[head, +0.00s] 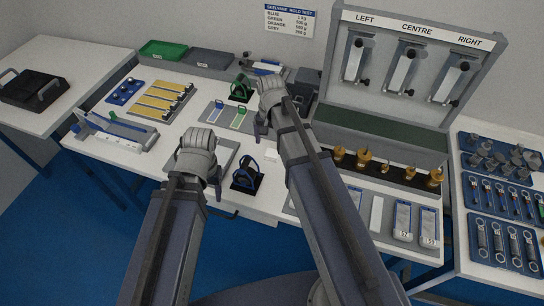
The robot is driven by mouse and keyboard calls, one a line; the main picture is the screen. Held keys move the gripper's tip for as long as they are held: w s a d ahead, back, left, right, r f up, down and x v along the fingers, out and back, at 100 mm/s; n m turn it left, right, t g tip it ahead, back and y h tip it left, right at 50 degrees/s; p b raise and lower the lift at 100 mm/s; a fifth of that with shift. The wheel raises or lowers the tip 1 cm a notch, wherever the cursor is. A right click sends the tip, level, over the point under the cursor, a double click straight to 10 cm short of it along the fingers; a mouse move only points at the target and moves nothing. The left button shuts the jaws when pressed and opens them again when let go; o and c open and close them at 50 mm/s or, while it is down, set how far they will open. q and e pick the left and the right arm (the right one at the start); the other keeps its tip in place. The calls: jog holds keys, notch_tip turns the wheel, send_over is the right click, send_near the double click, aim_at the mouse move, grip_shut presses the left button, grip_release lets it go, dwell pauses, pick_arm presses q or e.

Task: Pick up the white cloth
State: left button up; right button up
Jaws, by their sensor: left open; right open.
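A small flat white piece (271,149) lies on the white bench between my two arms, and my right forearm partly covers the area beside it. It may be the white cloth, but it is too small to be sure. My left gripper (197,162) is open over a grey plate at the bench's front, left of the white piece. My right gripper (268,108) is open beyond the white piece, near a green clamp-like stand (241,88). Neither gripper is seen holding anything. The fingertips are largely hidden by the wrists.
A dark blue stand (246,177) is just right of my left gripper. Yellow strips (160,101) and a green tray (164,50) are at left. A three-station tester (404,76) stands at back right, with brass weights (363,160) before it. Tool trays (500,200) fill the right table.

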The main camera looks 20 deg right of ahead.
aim_at(272, 153)
notch_tip(272, 153, down, 5)
jog(key=b, duration=0.4)
jog(key=shift+s+d+f+b, duration=0.1)
jog(key=shift+s+d+b, duration=0.05)
jog(key=shift+b, duration=0.25)
jog(key=shift+c, duration=0.4)
jog(key=c, duration=1.4)
